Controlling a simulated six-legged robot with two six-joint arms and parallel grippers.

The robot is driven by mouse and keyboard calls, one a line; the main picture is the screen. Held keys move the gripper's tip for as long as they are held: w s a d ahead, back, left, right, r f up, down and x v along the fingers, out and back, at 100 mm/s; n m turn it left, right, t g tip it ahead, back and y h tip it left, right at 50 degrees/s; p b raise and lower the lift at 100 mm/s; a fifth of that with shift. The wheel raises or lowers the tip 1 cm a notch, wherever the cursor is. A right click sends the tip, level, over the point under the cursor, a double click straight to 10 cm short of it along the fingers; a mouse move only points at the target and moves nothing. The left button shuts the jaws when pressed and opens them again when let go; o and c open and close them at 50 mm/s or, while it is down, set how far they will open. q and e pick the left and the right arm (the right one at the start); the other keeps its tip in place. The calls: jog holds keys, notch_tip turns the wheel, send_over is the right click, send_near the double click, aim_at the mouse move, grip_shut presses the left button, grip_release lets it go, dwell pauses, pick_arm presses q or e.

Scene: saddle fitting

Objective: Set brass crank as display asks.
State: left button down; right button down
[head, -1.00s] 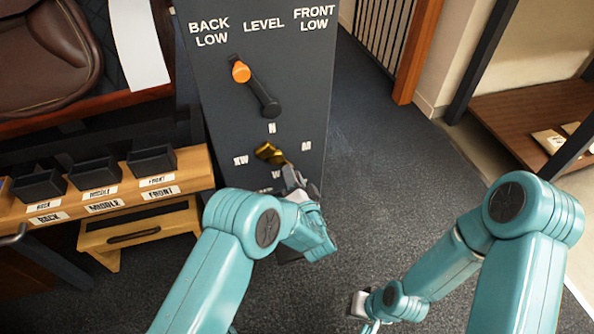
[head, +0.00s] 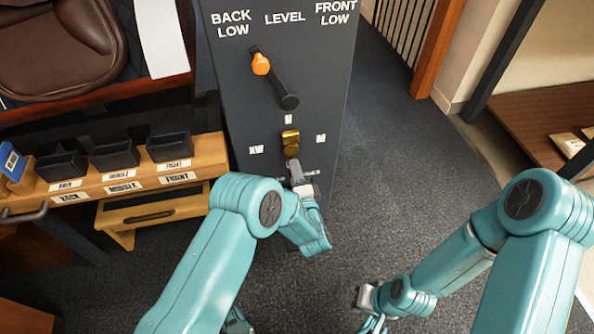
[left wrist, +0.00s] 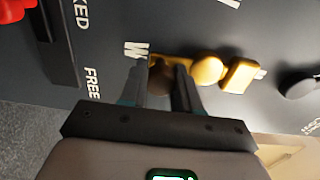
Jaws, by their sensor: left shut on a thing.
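The brass crank (head: 290,139) is on the dark panel (head: 330,90), below the orange-tipped lever. Its brass block lies just below the top letter mark, with other marks to its left and right. In the left wrist view the crank (left wrist: 207,69) runs sideways, its block toward the black lever hub. My left gripper (head: 297,174) is at the lower end of the crank. The left wrist view shows its fingers (left wrist: 162,88) shut on the crank's dark handle, near the W. My right gripper (head: 367,298) is low over the floor, too small to read.
The orange-tipped lever (head: 273,80) sits above the crank, under BACK LOW, LEVEL and FRONT LOW. Black bins (head: 115,155) stand on a wooden shelf at left. Carpet right of the panel is clear.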

pick_arm(q)
jog(key=shift+a+r, duration=0.1)
jog(key=shift+a, duration=0.05)
jog(key=c, duration=0.8)
grip_release()
